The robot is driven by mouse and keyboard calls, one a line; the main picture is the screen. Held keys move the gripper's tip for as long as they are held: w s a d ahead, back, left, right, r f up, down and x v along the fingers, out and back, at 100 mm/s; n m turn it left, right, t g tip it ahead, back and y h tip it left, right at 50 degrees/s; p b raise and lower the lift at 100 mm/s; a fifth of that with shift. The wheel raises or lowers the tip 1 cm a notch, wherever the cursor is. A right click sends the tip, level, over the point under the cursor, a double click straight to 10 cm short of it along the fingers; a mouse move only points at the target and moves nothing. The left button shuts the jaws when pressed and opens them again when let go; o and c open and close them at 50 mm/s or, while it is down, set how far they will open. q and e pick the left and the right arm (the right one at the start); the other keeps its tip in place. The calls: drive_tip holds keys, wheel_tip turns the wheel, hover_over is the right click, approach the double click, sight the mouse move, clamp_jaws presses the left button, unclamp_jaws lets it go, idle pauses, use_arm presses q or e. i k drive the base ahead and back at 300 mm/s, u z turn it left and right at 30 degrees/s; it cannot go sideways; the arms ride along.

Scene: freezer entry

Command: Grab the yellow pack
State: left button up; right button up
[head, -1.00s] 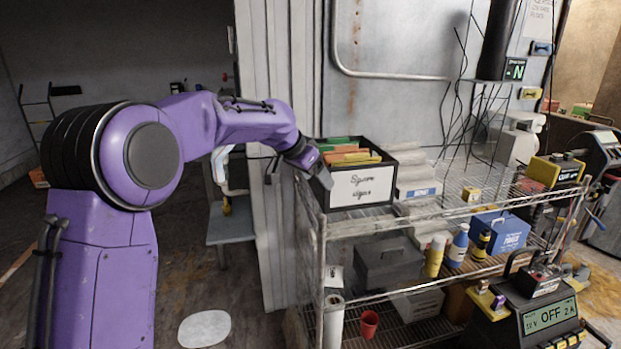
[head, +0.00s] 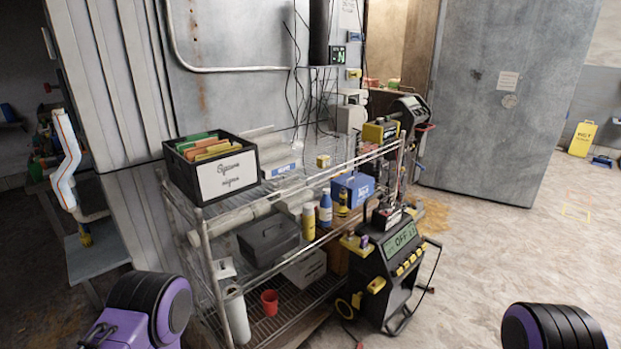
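A small yellow box (head: 323,160) sits on the top wire shelf, behind the blue case (head: 352,188). A larger yellow and black unit (head: 380,131) stands at the far right end of the same shelf. I cannot tell which of these is the yellow pack. Neither gripper is in view.
A grey door (head: 490,100) stands behind; floor at right is open.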

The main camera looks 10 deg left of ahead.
sight(323, 162)
drive_tip(key=z, duration=1.3)
drive_tip(key=i, duration=1.9)
drive_tip(key=u, duration=0.45)
